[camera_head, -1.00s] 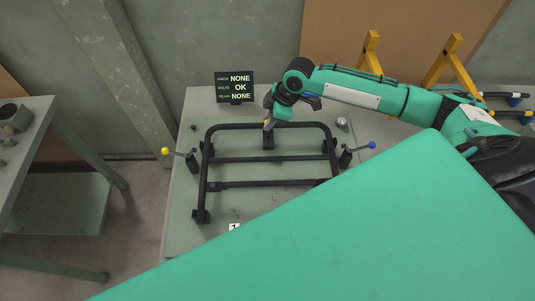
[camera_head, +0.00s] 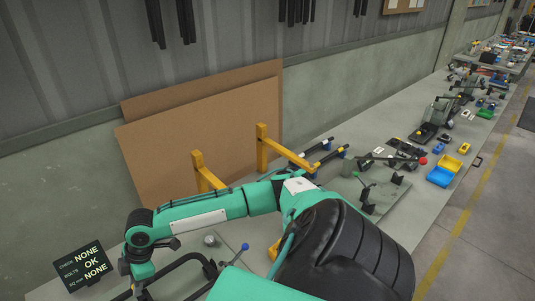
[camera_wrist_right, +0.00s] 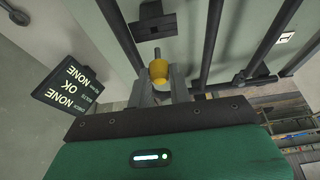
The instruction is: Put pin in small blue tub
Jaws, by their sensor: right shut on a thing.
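My right gripper (camera_wrist_right: 160,88) is shut on a pin with a yellow head (camera_wrist_right: 159,70) and a short grey shank, seen in the right wrist view. The pin is beside the black tube frame of the lounger; I cannot tell whether its tip is clear of the black bracket. In the head view the right arm reaches left and its gripper is low at the left, mostly hidden. A blue tub (camera_head: 440,177) stands far to the right on the long bench, its open top showing. My left gripper is not in view.
A yellow tub (camera_head: 452,163) stands just behind the blue one. A sign (camera_head: 83,268) stands at the left. The floor right of the bench is clear.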

